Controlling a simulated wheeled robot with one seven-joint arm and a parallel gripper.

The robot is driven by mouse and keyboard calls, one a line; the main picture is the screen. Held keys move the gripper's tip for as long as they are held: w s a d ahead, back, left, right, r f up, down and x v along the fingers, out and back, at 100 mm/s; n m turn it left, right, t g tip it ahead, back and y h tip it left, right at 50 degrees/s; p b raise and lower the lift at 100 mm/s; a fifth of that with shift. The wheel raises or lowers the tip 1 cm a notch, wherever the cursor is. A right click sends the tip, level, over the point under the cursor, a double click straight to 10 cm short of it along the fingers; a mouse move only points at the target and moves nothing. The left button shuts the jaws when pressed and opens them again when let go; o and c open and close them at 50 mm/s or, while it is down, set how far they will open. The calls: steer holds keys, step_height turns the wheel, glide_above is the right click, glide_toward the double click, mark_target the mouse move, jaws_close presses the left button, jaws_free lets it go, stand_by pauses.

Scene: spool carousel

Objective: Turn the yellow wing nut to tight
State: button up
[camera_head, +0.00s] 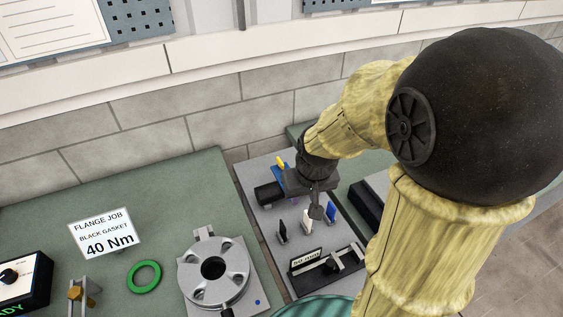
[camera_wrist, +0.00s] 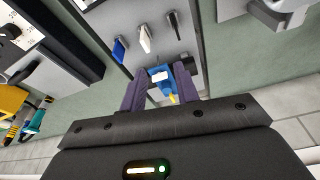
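A small yellow part (camera_head: 281,161), which looks like the yellow wing nut, shows at the far end of the grey panel, just beyond my gripper (camera_head: 308,184). In the wrist view, the yellow part (camera_wrist: 173,98) shows as a thin tip beside a blue block (camera_wrist: 157,72) with a white patch. The two purple fingers of my gripper (camera_wrist: 160,84) stand apart on either side of the blue block. No grip on the yellow part is visible. In the head view, my gripper hides most of the blue block and both fingertips.
Black (camera_head: 282,229), white (camera_head: 306,222) and blue (camera_head: 331,212) upright tabs stand on the panel in front of my gripper. A black cylinder (camera_head: 268,195) lies close on its left. A grey flange (camera_head: 214,275) and green ring (camera_head: 144,277) are on the left bench.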

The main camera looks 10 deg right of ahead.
mark_target(280, 160)
steer(key=w+r+n+b, duration=0.1)
steer(key=w+r+b, duration=0.1)
steer(key=w, duration=0.7)
steer(key=w+d+r+n+t+b, duration=0.1)
steer(key=w+b, duration=0.3)
steer(key=w, duration=0.5)
steer(key=shift+w+d+r+y+b, duration=0.15)
steer(key=shift+w+r+y+b, duration=0.05)
steer(key=shift+r+y+b, duration=0.25)
steer(key=p+x, duration=0.1)
steer(key=x, duration=0.7)
steer(key=p+x, duration=0.1)
steer(key=x, duration=0.8)
steer(key=shift+w+d+f, duration=0.1)
steer(key=shift+w, duration=0.2)
jaws_close()
